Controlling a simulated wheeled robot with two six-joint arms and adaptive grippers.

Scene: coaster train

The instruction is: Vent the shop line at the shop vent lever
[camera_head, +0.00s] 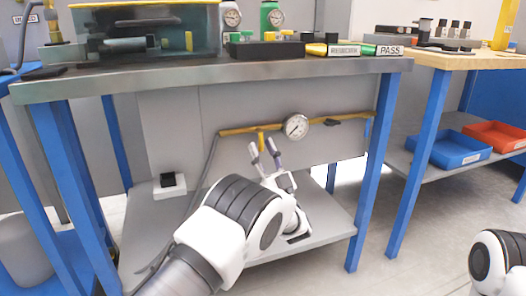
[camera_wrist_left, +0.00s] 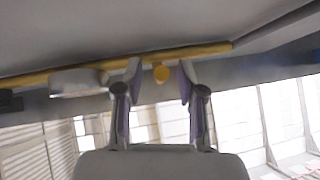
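A yellow pipe (camera_head: 234,131) runs under the workbench top. A short yellow piece (camera_head: 262,138), which looks like a lever or branch, hangs from it left of a round gauge (camera_head: 296,126). A dark handle (camera_head: 333,122) sits on the pipe right of the gauge. I cannot read which is the vent lever. My left gripper (camera_head: 263,149) is open just below the yellow piece. In the left wrist view the yellow piece's round end (camera_wrist_left: 161,73) shows between the open fingertips (camera_wrist_left: 159,78), and I see no contact. My right gripper is out of view.
A small black-and-white box (camera_head: 170,185) stands on the lower shelf (camera_head: 148,228). Blue (camera_head: 447,150) and red (camera_head: 497,136) bins are at right.

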